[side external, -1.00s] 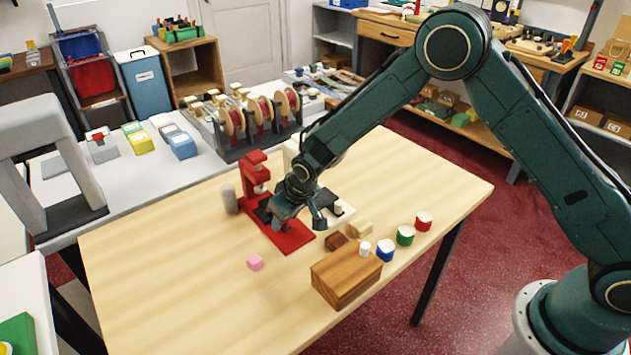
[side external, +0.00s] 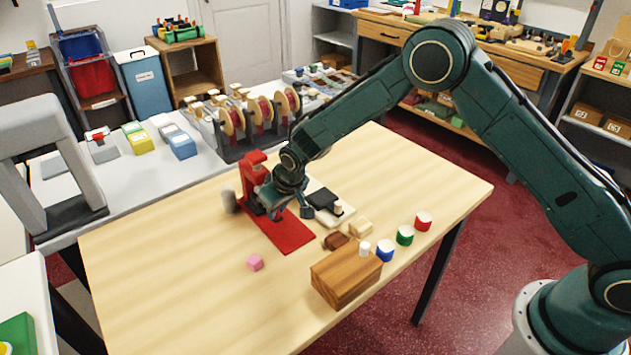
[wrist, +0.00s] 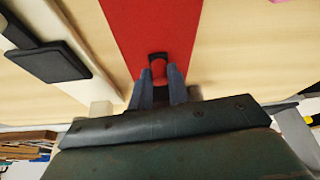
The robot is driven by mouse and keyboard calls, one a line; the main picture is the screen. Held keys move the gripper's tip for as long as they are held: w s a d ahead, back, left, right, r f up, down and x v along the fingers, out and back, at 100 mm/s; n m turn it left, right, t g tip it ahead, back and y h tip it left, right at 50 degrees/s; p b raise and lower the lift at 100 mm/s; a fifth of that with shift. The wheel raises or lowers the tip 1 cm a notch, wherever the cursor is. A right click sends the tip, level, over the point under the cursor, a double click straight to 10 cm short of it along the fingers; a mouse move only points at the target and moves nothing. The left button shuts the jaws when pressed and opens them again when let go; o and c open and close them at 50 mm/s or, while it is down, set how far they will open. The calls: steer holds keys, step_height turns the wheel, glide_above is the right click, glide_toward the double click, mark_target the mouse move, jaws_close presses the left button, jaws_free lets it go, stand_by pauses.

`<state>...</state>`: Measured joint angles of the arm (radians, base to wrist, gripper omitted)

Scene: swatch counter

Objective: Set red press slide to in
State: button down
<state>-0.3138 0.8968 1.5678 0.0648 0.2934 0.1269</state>
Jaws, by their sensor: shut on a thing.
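The red press (side external: 254,165) stands upright on its long red base (side external: 290,236), left of the table's middle. My gripper (side external: 272,208) is low over the base, close against the front of the press column. In the wrist view my gripper (wrist: 159,88) is shut on the red press slide's knob (wrist: 159,73), with a black part at its far end. The rest of the slide and the space under the press head are hidden by my gripper and wrist. I cannot tell whether the slide is fully in.
A pale press base with a black slide (side external: 323,199) lies just right of the red one. A grey cylinder (side external: 229,201) stands left of the press. The table's left front is clear.

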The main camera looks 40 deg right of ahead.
steer(key=shift+w, duration=0.25)
steer(key=c, duration=1.3)
jaws_free()
steer(key=shift+s+r, duration=0.1)
steer(key=v, duration=1.3)
steer(key=shift+s+r, duration=0.1)
steer(key=shift+r, duration=0.2)
steer(key=shift+d, duration=0.1)
